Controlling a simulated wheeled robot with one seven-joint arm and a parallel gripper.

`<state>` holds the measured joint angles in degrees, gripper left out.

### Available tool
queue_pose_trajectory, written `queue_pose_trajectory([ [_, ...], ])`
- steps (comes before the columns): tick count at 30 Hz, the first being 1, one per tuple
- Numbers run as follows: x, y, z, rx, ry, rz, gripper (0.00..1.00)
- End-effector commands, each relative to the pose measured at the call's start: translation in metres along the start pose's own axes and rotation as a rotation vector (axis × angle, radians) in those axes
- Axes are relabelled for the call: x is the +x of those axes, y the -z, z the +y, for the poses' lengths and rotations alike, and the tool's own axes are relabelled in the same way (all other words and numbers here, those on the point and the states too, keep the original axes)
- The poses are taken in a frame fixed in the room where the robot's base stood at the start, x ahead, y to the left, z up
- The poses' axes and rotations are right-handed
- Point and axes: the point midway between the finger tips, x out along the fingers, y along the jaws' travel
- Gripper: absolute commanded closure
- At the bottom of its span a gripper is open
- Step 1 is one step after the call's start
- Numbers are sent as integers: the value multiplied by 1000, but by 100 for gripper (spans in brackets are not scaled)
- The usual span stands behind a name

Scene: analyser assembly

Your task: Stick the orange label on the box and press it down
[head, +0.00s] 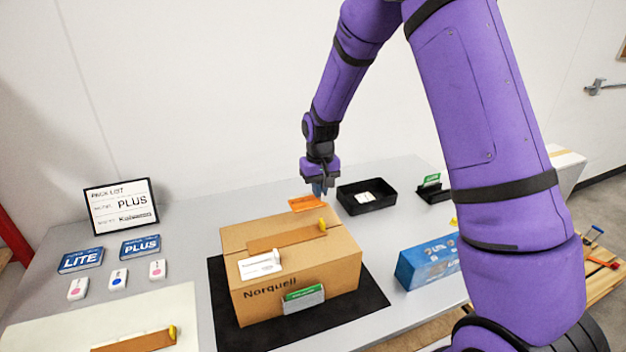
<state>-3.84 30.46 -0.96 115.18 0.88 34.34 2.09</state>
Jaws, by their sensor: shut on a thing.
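The cardboard box (255,303), printed "Norquell", stands closed on a black mat (225,320). A brown tape strip (285,239) with a yellow end runs across its top, and a white label (259,265) lies over its front top edge. My gripper (322,189) points down behind the box's far right corner, shut on the orange label (304,203). The label shows flat and tilted at the fingertips, overlapping the box's far edge in the picture. I cannot tell whether it touches the box. The fingertips are small and partly hidden.
A black tray (366,208) with white pieces sits right of my gripper. A green card holder (303,299) is at the box's front. A blue box (427,262) stands to the right, partly behind my arm.

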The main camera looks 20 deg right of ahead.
Motion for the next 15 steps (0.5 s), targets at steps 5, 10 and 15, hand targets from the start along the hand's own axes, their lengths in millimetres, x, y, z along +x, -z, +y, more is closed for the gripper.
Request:
queue_pose_trajectory([
  [5, 5, 0, 0, 0, 0, -1, 100],
  [10, 16, 0, 0, 0, 0, -2, 100],
  [15, 31, 0, 0, 0, 0, -2, 100],
])
